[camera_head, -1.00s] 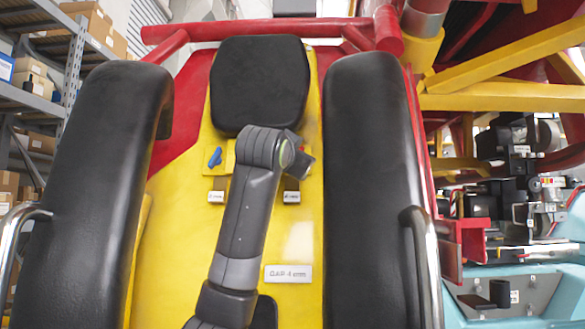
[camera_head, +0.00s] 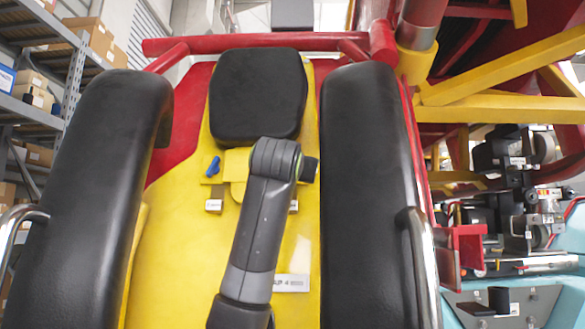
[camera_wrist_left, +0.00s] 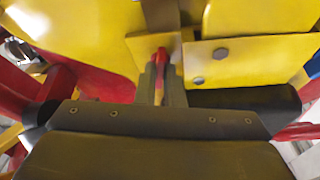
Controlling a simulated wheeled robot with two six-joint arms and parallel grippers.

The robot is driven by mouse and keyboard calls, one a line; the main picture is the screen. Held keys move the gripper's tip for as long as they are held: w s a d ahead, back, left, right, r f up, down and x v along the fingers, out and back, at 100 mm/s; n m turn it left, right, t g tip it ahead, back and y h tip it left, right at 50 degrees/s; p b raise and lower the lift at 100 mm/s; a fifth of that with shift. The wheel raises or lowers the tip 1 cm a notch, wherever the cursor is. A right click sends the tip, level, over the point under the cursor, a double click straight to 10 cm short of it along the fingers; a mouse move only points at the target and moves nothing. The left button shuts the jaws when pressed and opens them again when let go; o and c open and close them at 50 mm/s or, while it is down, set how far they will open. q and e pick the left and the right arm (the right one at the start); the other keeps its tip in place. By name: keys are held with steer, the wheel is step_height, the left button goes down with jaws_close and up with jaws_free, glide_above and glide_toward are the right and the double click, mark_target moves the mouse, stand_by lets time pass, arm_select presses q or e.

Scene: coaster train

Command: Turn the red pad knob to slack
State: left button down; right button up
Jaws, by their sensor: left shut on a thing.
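The red knob (camera_wrist_left: 162,56) sits on a small yellow plate in the left wrist view. My left gripper (camera_wrist_left: 162,78) is shut on it, with one finger on each side. The knob's lower part is hidden between the fingers, and its exact turn is hard to read. In the head view my left arm covers the red knob and the fingers. A blue knob (camera_head: 213,167) stands uncovered on the left of the yellow bracket (camera_head: 236,163), below the black headrest (camera_head: 258,95). My right gripper is in neither view.
Thick black pads (camera_head: 105,180) and (camera_head: 367,170) flank the yellow seat back (camera_head: 175,240) on both sides. Metal grab bars (camera_head: 424,265) stand by them. A white label (camera_head: 291,283) is partly behind my arm. Shelves with boxes are at far left.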

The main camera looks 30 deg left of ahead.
arm_select(q)
steer(key=shift+w+f, duration=0.1)
steer(key=shift+f, duration=0.1)
steer(key=c, duration=1.5)
jaws_free()
steer(key=shift+r, duration=0.15)
steer(key=shift+c, duration=0.2)
steer(key=shift+s, duration=0.2)
steer(key=b+v, duration=0.8)
steer(key=v, duration=0.9)
steer(key=shift+s+b, duration=0.15)
steer(key=shift+b, duration=0.25)
steer(key=shift+d, duration=0.1)
